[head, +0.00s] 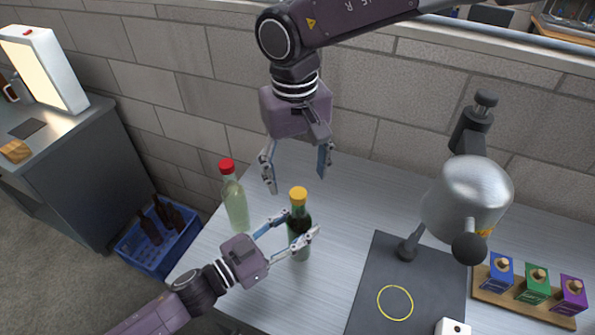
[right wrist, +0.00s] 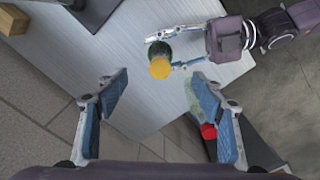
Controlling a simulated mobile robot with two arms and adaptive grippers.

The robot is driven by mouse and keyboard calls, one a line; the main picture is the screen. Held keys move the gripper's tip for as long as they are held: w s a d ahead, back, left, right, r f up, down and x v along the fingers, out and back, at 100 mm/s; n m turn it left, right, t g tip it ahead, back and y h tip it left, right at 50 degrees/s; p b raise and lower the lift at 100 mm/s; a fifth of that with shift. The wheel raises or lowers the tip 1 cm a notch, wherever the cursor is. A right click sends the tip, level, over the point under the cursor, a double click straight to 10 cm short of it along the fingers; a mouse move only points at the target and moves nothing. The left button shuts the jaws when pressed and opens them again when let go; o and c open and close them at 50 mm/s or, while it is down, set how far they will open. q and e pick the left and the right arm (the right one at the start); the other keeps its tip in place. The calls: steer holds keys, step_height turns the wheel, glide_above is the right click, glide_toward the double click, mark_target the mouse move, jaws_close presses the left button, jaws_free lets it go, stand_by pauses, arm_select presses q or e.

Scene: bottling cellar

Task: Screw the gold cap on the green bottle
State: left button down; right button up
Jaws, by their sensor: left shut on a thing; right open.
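The green bottle (head: 301,222) stands upright on the table with the gold cap (head: 298,194) on its top. My left gripper (head: 300,226) is shut on the green bottle's body from the left and front. My right gripper (head: 297,172) is open and empty, pointing down above and slightly behind the cap, apart from it. In the right wrist view the gold cap (right wrist: 160,68) shows beyond the open fingers (right wrist: 160,110), on the green bottle (right wrist: 160,48) between the left gripper's fingers (right wrist: 172,52). Whether the cap is tight cannot be told.
A pale bottle with a red cap (head: 235,203) stands left of the green bottle. Right are a dark mat (head: 420,275) with a yellow ring, a metal device (head: 465,195) and a wooden rack (head: 525,296) with coloured boxes. A blue crate (head: 158,245) is on the floor.

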arm_select(q)
steer(key=shift+f, duration=0.15)
arm_select(e)
step_height(320, 180, up, 12)
steer(key=shift+s, duration=0.15)
stand_by(0.3)
steer(key=shift+a, duration=0.1)
arm_select(q)
steer(key=c, duration=1.1)
jaws_free()
steer(key=v, duration=1.2)
